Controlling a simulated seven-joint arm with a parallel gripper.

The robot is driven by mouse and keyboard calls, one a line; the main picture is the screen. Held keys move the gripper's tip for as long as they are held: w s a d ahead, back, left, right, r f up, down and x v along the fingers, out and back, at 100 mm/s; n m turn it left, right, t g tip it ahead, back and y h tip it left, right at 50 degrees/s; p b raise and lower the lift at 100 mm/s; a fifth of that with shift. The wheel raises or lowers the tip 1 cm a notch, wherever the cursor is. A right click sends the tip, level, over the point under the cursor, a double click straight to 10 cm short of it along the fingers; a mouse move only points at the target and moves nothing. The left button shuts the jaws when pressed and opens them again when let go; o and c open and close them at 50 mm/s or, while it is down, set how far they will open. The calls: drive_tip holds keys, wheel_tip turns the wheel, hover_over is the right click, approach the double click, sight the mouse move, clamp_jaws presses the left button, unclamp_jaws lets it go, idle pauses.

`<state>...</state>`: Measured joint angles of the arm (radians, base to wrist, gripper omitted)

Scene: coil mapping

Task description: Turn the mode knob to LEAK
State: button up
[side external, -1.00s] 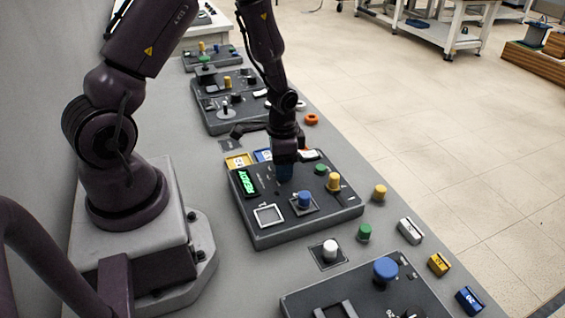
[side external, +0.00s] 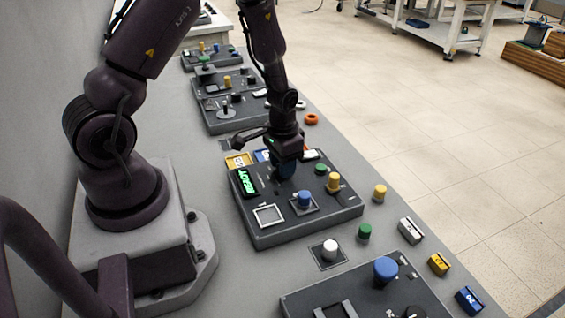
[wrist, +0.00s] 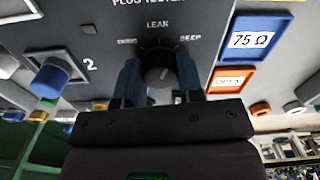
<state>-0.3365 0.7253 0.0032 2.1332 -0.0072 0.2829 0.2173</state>
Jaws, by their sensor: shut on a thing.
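The mode knob (wrist: 158,74) is dark and round, on the grey plug tester panel (wrist: 105,18). In the wrist view the label LEAK (wrist: 157,24) is above it, BEEP (wrist: 190,38) at upper right, and a third label, hard to read, at upper left. A pale mark shows on the knob; I cannot tell exactly which label it points at. My gripper (wrist: 159,80) is shut on the knob, one blue finger on each side. In the side view my gripper (side external: 285,170) is down on the panel and hides the knob.
Loose caps line the bench's right side.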

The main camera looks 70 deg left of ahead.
drive_tip(key=shift+n, duration=2.2)
drive_tip(key=o, duration=0.9)
drive_tip(key=shift+r, duration=0.1)
wheel_tip(320, 180, up, 13)
drive_tip(key=shift+f, duration=0.1)
